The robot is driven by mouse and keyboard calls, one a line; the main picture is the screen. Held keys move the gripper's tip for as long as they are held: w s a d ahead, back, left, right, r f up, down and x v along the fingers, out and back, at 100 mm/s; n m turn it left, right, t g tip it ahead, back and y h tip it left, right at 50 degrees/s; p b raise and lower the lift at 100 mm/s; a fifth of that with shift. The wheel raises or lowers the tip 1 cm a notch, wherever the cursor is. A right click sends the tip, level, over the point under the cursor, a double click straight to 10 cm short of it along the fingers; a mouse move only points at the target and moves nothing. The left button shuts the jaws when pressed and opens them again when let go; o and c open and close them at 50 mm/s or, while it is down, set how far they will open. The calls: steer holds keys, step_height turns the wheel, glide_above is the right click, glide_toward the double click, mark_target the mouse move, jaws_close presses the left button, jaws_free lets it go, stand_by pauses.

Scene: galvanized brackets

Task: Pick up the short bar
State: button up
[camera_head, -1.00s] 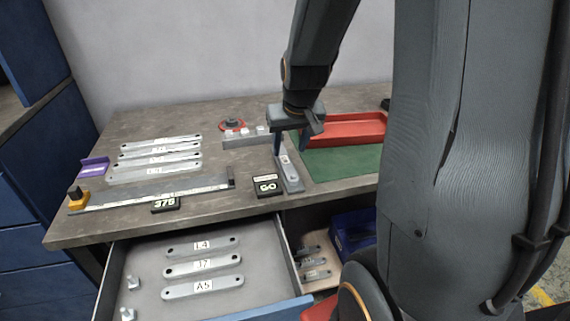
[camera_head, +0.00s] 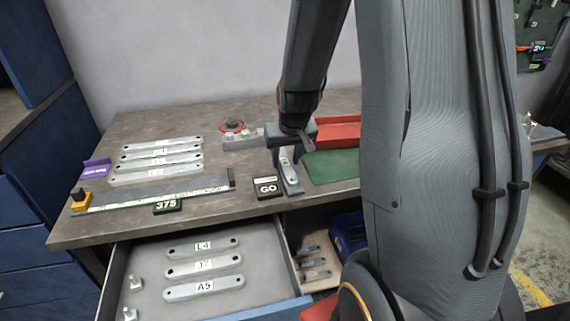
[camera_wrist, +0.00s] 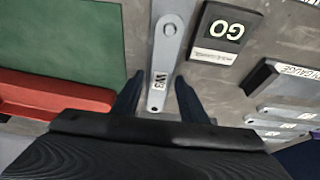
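A grey metal bar with a round hole at each end (camera_head: 290,178) lies on the bench right of the GO block. In the wrist view this bar (camera_wrist: 165,50) carries a label that looks like W3. My gripper (camera_head: 288,158) is at the bar's far part, pointing down. In the wrist view my gripper (camera_wrist: 158,82) is open, one finger on each side of the bar, with small gaps showing. I cannot tell how far the fingertips reach down beside it. Three similar bars, L4 (camera_head: 222,245), a middle one (camera_head: 185,271) and A5 (camera_head: 182,293), lie in the open drawer.
The GO block (camera_head: 266,193) stands close left of the bar. A green mat (camera_head: 330,168) and red tray (camera_head: 340,132) lie to its right. A fixture block (camera_head: 240,144) is behind left. Several longer bars (camera_head: 128,157) and a ruler (camera_head: 120,203) lie further left.

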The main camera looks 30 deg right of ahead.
jaws_close()
steer(key=shift+r, duration=0.1)
